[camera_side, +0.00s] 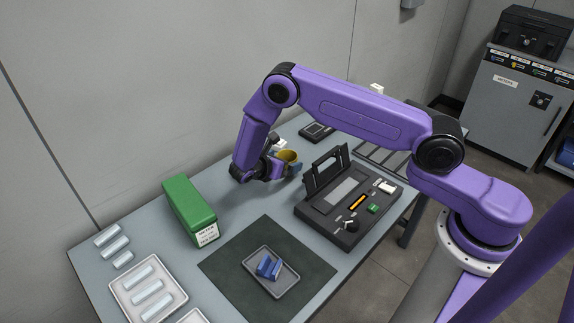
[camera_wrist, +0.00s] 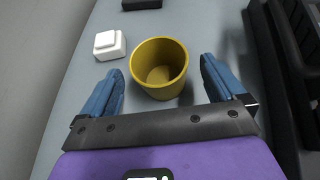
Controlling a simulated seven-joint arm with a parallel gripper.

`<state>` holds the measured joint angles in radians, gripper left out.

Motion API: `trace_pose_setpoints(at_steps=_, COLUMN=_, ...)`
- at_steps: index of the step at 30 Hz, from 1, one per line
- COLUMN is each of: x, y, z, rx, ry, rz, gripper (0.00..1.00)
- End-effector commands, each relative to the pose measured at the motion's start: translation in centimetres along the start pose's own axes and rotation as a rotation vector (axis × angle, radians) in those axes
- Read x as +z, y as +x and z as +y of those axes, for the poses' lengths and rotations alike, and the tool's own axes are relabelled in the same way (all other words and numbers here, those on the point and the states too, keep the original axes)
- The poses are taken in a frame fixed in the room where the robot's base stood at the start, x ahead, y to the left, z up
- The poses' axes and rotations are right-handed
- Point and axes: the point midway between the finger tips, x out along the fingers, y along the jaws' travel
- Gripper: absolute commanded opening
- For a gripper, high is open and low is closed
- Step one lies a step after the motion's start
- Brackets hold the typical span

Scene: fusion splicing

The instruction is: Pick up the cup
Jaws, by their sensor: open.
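A yellow cup (camera_wrist: 160,66) stands upright on the grey table, open end up and empty inside. In the wrist view it is just ahead of and between my blue fingers. My gripper (camera_wrist: 162,80) is open, with one finger to the left of the cup and one to the right, and visible gaps on both sides. In the side view the cup (camera_side: 288,156) shows at my gripper (camera_side: 285,168), its lower part hidden by a finger.
A white block (camera_wrist: 110,45) sits left of the cup. A black open case (camera_side: 348,200) stands close on the right. A green box (camera_side: 190,210) and a dark mat (camera_side: 222,267) with a grey tray (camera_side: 284,288) are nearer the front. Table between the green box and case is clear.

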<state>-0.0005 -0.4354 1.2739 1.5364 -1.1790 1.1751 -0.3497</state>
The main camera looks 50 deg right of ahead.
Motion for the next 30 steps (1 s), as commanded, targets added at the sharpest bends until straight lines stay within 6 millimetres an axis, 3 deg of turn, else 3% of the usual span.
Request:
trace_pose_setpoints(at_steps=6, x=0.1, y=3.0, z=0.0, rx=-0.001, ry=0.0, rz=0.001, gripper=0.96)
trace_pose_setpoints(at_steps=13, x=0.1, y=3.2, z=0.0, rx=0.0, ry=0.001, rz=0.001, gripper=0.96)
trace_pose_setpoints(at_steps=14, x=0.1, y=3.2, z=0.0, rx=0.0, ry=0.001, rz=0.001, gripper=0.93)
trace_pose_setpoints(at_steps=19, x=0.1, y=3.2, z=0.0, rx=0.0, ry=0.0, rz=0.001, gripper=0.38)
trace_pose_setpoints(at_steps=30, x=0.6, y=2.9, z=0.1, rx=0.001, ry=0.002, rz=0.0, gripper=0.35)
